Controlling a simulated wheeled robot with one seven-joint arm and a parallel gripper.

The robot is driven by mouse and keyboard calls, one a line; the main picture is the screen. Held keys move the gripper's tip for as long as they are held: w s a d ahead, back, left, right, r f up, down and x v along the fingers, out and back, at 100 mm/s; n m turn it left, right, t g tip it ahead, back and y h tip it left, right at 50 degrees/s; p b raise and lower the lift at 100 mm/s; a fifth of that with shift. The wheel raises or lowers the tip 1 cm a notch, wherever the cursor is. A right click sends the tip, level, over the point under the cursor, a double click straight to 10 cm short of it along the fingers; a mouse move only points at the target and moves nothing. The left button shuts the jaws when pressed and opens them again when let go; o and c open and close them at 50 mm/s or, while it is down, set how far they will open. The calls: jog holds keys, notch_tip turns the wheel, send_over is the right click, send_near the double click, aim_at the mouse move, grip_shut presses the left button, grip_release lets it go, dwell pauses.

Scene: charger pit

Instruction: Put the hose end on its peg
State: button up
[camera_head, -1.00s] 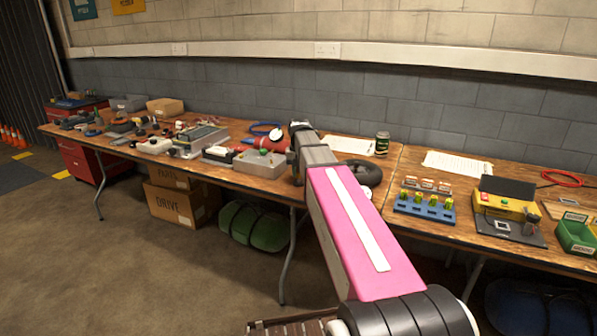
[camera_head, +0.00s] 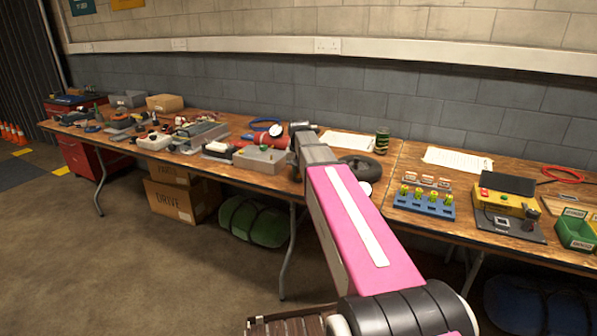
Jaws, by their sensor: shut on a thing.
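My arm reaches over the bench, and its dark wrist is beside the grey box (camera_head: 262,158). My gripper (camera_head: 294,170) shows only as a small dark part at the wrist, by the box's right end. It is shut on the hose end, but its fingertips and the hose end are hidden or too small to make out. A red cylinder with a round white gauge lies by the box, just left of my wrist. A blue hose loop (camera_head: 265,124) lies behind it. I cannot make out the peg.
The wooden bench (camera_head: 225,128) is cluttered on the left. A black wheel (camera_head: 362,168) lies right of my wrist, with a dark green can (camera_head: 382,141) behind it. Farther right are a blue rack (camera_head: 424,205), a yellow device (camera_head: 505,203) and a green bin (camera_head: 576,234).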

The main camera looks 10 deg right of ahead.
jog(key=o, duration=1)
jog(key=shift+r, duration=0.15)
notch_tip(320, 180, up, 10)
jog(key=shift+r, duration=0.25)
